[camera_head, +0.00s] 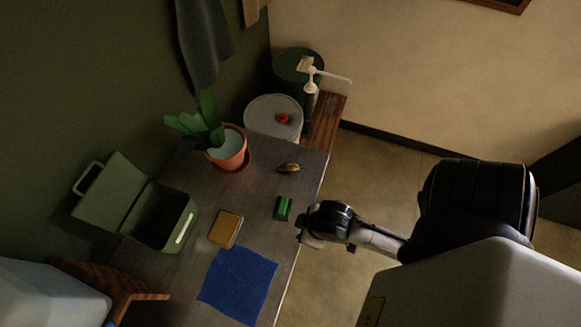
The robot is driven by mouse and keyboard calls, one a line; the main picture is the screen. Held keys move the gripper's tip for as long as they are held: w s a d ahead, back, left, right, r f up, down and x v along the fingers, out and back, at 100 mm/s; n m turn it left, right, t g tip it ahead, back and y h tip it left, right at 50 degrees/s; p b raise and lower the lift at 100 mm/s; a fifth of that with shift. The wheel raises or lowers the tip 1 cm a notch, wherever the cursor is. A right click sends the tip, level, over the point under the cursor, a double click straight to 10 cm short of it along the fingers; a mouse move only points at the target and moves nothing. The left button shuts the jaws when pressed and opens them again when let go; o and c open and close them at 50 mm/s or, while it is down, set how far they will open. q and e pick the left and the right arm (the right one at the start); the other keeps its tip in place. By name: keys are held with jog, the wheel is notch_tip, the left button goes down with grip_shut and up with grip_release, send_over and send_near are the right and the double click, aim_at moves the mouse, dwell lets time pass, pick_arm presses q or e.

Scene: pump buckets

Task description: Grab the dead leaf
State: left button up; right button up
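A small brown, curled object that looks like the dead leaf (288,168) lies on the dark table, to the right of the potted plant (228,150). The plant has upright green leaves and stands in a terracotta pot. My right gripper (303,232) is past the table's right edge, below and apart from the leaf. It is small and dark here, so I cannot tell whether its fingers are open. My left gripper is not in view.
The table (200,192) also holds an open green box (112,192), a tan-topped tin (226,229), a green block (284,208) and a blue cloth (238,285). A lidded bucket with a red knob (283,118) and a dark green pump bucket (290,66) stand behind.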

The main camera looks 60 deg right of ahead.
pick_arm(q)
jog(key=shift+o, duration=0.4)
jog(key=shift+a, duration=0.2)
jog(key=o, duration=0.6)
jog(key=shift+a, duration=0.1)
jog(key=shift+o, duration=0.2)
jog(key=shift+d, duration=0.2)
